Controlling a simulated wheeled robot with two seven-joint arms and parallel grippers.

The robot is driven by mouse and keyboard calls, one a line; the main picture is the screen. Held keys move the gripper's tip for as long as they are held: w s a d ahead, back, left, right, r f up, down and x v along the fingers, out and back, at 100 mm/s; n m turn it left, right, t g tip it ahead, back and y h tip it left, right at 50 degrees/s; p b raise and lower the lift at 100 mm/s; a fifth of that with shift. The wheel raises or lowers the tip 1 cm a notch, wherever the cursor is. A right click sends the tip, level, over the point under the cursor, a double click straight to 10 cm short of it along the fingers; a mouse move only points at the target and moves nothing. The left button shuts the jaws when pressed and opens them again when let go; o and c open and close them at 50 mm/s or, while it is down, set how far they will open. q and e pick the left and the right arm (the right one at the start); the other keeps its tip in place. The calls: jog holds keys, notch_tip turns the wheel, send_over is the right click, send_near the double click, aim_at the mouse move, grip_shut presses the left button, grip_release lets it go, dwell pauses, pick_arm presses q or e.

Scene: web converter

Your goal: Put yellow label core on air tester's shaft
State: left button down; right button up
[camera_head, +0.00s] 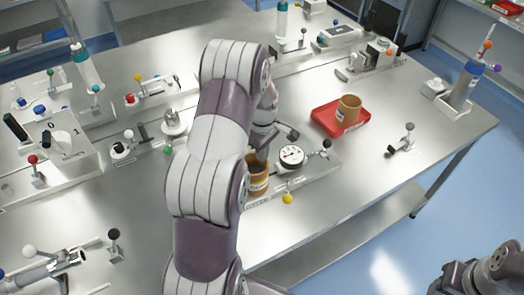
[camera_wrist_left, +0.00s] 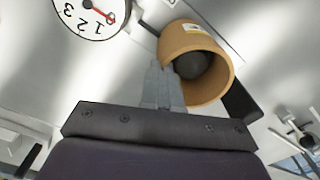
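How far the core is around the shaft is hard to tell. My right gripper (camera_head: 462,276) is at the bottom right, apart from the table.
A second brown core (camera_head: 348,108) stands on a red tray (camera_head: 327,124) right of the tester. A yellow ball knob (camera_head: 287,198) is at the tester's front. A small lever device (camera_head: 402,142) stands further right.

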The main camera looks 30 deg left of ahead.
pick_arm(q)
jog(key=shift+s+d+f, duration=0.1)
jog(key=shift+s+d, duration=0.15)
jog(key=shift+s, duration=0.05)
jog(key=c, duration=1.4)
grip_release()
jog(key=shift+w+a+f, duration=0.1)
jog(key=shift+w+f, duration=0.05)
